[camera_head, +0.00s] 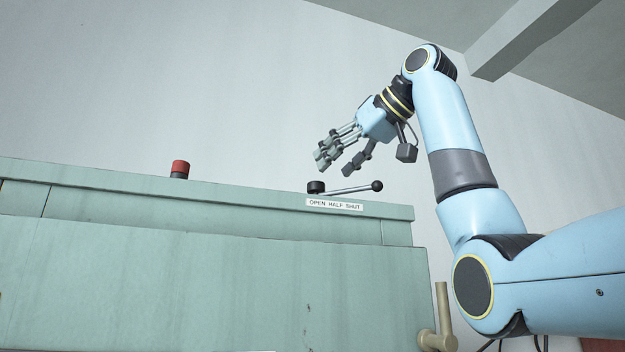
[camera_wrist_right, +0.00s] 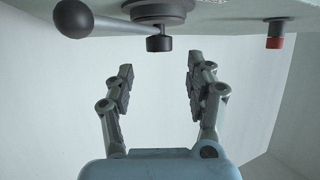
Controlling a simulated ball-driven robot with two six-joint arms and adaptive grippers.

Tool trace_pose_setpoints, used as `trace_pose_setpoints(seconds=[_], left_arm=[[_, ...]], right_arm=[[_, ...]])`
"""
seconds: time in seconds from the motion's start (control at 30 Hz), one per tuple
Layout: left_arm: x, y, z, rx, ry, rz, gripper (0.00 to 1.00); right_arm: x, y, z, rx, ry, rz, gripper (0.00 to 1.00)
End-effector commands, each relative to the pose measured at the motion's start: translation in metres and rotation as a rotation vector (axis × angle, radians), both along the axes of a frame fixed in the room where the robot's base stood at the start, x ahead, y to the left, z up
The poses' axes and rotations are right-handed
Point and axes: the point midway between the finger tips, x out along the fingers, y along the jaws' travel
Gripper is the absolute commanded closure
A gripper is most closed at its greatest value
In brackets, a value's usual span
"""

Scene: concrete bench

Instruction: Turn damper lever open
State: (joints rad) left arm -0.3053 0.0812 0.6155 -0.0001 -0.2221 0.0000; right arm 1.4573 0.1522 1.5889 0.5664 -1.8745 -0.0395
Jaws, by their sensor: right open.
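The damper lever (camera_head: 350,189) is a thin metal rod with a dark ball knob at its right end and a dark round pivot at its left end. It sits on top of the green cabinet and points right, toward the "SHUT" end of the label (camera_head: 334,204). In the right wrist view the lever (camera_wrist_right: 118,25) shows at the top, knob at the left. My right gripper (camera_head: 335,165) is open and empty, above the pivot end and apart from the lever. Its fingers (camera_wrist_right: 159,68) are spread in the wrist view. My left gripper is out of view.
The green cabinet (camera_head: 200,290) fills the lower left. A red button (camera_head: 180,168) on a dark base stands on its top, left of the lever; it also shows in the wrist view (camera_wrist_right: 275,42). A beige pipe handle (camera_head: 441,310) is at the cabinet's right side. A plain wall is behind.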

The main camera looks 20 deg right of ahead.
Motion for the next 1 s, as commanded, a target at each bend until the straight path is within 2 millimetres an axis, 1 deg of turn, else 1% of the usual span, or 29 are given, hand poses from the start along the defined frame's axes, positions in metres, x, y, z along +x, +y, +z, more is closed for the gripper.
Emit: trace_pose_setpoints(seconds=[0.03, 0.13, 0.23, 0.3, 0.5, 0.6, 0.73, 0.77, 0.9, 1.0], left_arm=[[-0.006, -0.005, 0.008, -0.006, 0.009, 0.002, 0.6], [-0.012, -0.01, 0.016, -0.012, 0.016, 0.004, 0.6], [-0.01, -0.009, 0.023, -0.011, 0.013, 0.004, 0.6], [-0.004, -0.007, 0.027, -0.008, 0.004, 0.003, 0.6], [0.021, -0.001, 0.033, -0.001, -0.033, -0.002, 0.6], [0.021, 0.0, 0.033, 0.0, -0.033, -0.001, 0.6], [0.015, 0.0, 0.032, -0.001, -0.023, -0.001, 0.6], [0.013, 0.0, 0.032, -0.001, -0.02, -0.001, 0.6], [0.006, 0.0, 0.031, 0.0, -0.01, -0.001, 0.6], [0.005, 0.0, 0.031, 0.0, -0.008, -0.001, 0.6]], right_arm=[[0.009, 0.005, -0.001, 0.001, 0.006, 0.003, 0.45], [0.026, 0.012, -0.009, 0.001, 0.005, 0.002, 0.45], [0.04, 0.019, -0.016, 0.001, 0.005, 0.001, 0.45], [0.048, 0.022, -0.019, 0.001, 0.003, 0.001, 0.45], [0.059, 0.026, -0.026, 0.0, 0.002, 0.0, 0.45], [0.059, 0.027, -0.027, 0.0, 0.001, -0.001, 0.45], [0.059, 0.027, -0.027, 0.0, 0.001, -0.001, 0.45], [0.059, 0.027, -0.027, 0.0, 0.001, -0.001, 0.48], [0.059, 0.026, -0.027, 0.0, 0.001, -0.001, 0.66], [0.059, 0.026, -0.027, 0.0, 0.001, -0.001, 0.79]])
